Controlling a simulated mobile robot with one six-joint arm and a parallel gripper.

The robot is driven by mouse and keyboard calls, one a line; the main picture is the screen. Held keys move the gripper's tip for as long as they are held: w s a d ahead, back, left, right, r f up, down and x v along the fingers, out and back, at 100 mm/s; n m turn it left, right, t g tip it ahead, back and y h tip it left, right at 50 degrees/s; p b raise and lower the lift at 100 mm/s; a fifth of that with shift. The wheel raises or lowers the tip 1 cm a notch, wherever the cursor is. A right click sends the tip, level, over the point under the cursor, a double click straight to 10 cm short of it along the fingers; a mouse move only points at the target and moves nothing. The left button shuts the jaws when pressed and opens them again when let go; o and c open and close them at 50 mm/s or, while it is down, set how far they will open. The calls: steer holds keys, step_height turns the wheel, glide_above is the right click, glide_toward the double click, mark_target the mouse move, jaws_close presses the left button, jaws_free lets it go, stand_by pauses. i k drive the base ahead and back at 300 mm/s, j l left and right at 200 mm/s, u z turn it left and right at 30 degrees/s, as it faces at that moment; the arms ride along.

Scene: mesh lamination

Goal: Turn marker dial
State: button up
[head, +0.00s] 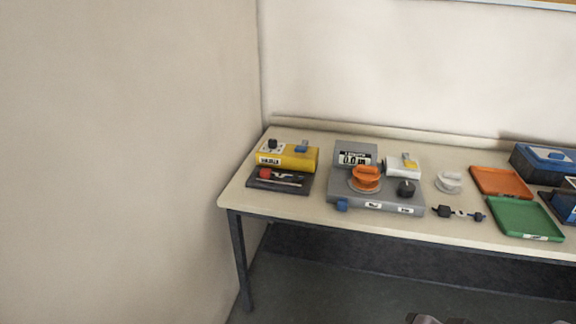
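A grey device (374,203) with a small display (354,158) stands on the table. A black knob (406,187) sits on its right side, and an orange part (366,177) sits on a round base at its middle. A yellow box (298,158) stands to its left, with another small black knob (272,143) on its white top plate. I cannot tell which knob is the marker dial, and any dial marks are too small to read. Only a sliver of grey-brown shapes shows at the bottom edge, likely mine. My gripper's fingers do not show.
A dark tray (280,187) with a red-topped item lies before the yellow box. To the right are a white part (449,182), a small black bar-like piece (459,213), an orange tray (501,181), a green tray (524,218) and blue boxes (545,162). A wall borders the table's left end.

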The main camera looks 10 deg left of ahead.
mark_target(272, 143)
steer(key=i+j, duration=1)
steer(key=i, duration=0.25)
steer(key=i+j, duration=0.5)
steer(key=i+j+u, duration=0.05)
steer(key=i, duration=0.05)
